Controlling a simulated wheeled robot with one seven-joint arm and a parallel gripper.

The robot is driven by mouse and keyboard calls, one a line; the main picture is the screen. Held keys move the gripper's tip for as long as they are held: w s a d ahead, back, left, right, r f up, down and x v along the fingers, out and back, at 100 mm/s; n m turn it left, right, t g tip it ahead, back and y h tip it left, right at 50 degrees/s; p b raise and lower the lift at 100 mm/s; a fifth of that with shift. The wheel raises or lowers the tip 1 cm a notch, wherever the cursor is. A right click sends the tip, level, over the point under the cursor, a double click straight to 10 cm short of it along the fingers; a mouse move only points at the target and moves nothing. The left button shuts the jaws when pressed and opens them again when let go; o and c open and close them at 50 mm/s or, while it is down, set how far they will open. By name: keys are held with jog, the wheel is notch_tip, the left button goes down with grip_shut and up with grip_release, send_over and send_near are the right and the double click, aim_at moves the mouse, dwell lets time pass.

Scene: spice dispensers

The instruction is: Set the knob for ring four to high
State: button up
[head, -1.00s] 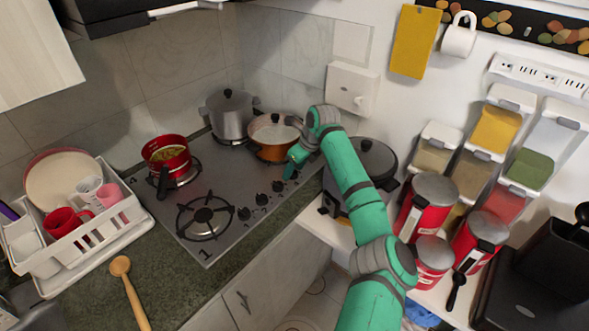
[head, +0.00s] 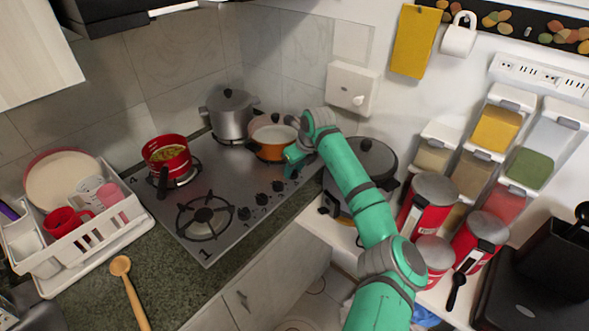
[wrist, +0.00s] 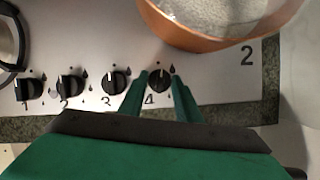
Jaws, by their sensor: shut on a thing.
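The ring-four knob (wrist: 160,84) is black, with "4" printed beside it, at the right end of the knob row in the wrist view. A pale line on it points roughly up, away from the counter edge. My gripper (wrist: 159,77) has its green fingers on either side of this knob and is shut on it. In the head view my gripper (head: 294,154) is at the right front edge of the stove, beside the orange pot (head: 271,151); the ring-four knob is hard to make out there.
The knobs for ring three (wrist: 115,81), ring two (wrist: 70,86) and ring one (wrist: 28,89) line up to the left. The orange pot (wrist: 205,38) is close above ring four's knob. A red pot (head: 166,160) and a grey pot (head: 230,114) stand on the stove (head: 230,185).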

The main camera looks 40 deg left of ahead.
jog(key=m, duration=0.2)
jog(key=m+t, duration=0.1)
jog(key=m, duration=0.1)
jog(key=shift+t+h, duration=0.3)
jog(key=shift+h, duration=0.1)
jog(key=shift+s+a+m+t+h, duration=0.1)
jog(key=shift+m+t+h, duration=0.3)
jog(key=shift+m, duration=1.3)
jog(key=shift+r, duration=0.1)
jog(key=o, duration=1)
jog(key=shift+s, duration=0.1)
jog(key=v, duration=1)
jog(key=shift+s+r, duration=0.1)
jog(key=shift+r, duration=0.25)
